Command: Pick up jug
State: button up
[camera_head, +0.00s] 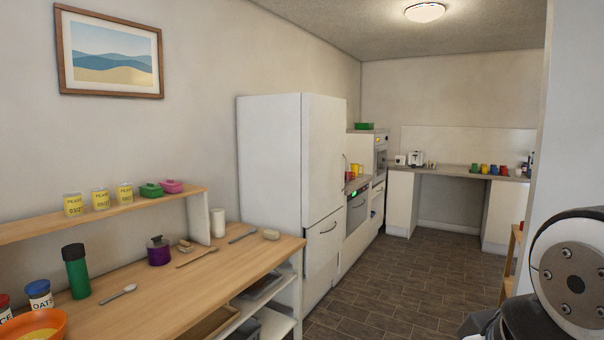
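I cannot make out a clear jug in the head view. A small purple pot (158,254) with a dark top and a knob stands on the wooden worktop at the left; I cannot tell whether it has a spout or handle. Small red, yellow, green and blue vessels (484,169) stand on the far counter, too small to tell their kind. My gripper is not in view; only a part of my arm shows at the right edge.
A shelf with yellow tins runs behind. A white fridge (268,165) stands beyond. The tiled floor (385,285) is open in the middle.

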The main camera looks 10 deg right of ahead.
aim_at(354, 167)
jog(key=i+l+z, duration=0.3)
jog(key=i, duration=0.2)
jog(key=i+z, duration=0.35)
jog(key=i, duration=0.15)
jog(key=i+z, duration=0.15)
jog(key=i, duration=1.8)
jog(key=i+l, duration=0.1)
jog(key=i, duration=1.85)
jog(key=i+u, duration=0.1)
jog(key=i, duration=0.55)
jog(key=i+l, duration=0.15)
jog(key=i, duration=0.5)
jog(key=i+u, duration=0.15)
jog(key=i, duration=0.5)
jog(key=i+l+u, duration=0.25)
jog(key=i, duration=0.25)
jog(key=i+l+u, duration=0.3)
jog(key=i, duration=0.2)
